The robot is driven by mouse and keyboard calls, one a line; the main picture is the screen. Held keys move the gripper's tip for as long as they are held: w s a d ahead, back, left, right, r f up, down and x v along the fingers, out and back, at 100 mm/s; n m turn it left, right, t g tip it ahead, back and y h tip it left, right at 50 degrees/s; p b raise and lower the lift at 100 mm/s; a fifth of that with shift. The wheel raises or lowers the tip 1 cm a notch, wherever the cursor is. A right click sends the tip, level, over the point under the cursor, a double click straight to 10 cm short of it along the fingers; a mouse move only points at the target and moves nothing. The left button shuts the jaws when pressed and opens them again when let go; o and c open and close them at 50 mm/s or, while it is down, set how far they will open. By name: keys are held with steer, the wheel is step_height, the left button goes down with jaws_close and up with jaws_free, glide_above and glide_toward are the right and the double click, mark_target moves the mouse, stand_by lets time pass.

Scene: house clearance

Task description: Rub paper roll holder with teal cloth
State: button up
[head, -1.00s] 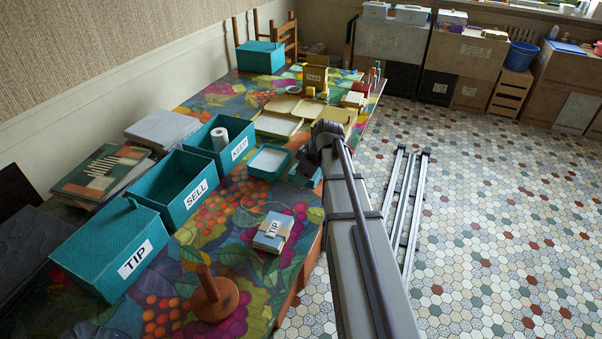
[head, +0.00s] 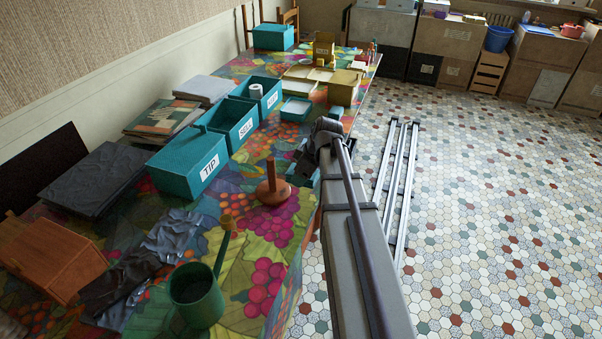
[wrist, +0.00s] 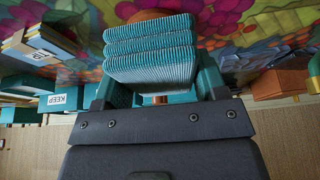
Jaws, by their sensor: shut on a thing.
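The teal cloth (wrist: 150,50) is a thick, folded, ribbed pad in the wrist view. My gripper (wrist: 158,84) is shut on it, a finger on each side. The paper roll holder (head: 271,188), a round reddish-brown wooden base with an upright post, stands on the patterned table in the head view. My gripper (head: 307,160) is to its right and slightly beyond it there, where the cloth is mostly hidden by my arm. In the wrist view, orange-brown wood, likely the holder, shows partly behind the cloth; I cannot tell whether they touch.
Teal bins labelled TIP (head: 190,165), SELL (head: 232,124) and KEEP (head: 262,92) line the table's left side. Tiled floor (head: 470,220) lies right.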

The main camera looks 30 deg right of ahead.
steer(key=shift+w+d+f, duration=0.1)
steer(key=shift+w+d, duration=0.15)
steer(key=shift+d, duration=0.05)
steer(key=b, duration=0.9)
glide_toward(289, 190)
steer(key=a+f, duration=0.4)
steer(key=f, duration=0.1)
steer(key=shift+a+f, duration=0.1)
steer(key=shift+f, duration=0.05)
steer(key=shift+f+b, duration=0.55)
steer(key=shift+f, duration=0.05)
steer(key=shift+w+d+r, duration=0.1)
steer(key=shift+w+d, duration=0.35)
steer(key=shift+d, duration=0.2)
steer(key=shift+w+d, duration=0.45)
steer(key=shift+d, duration=0.1)
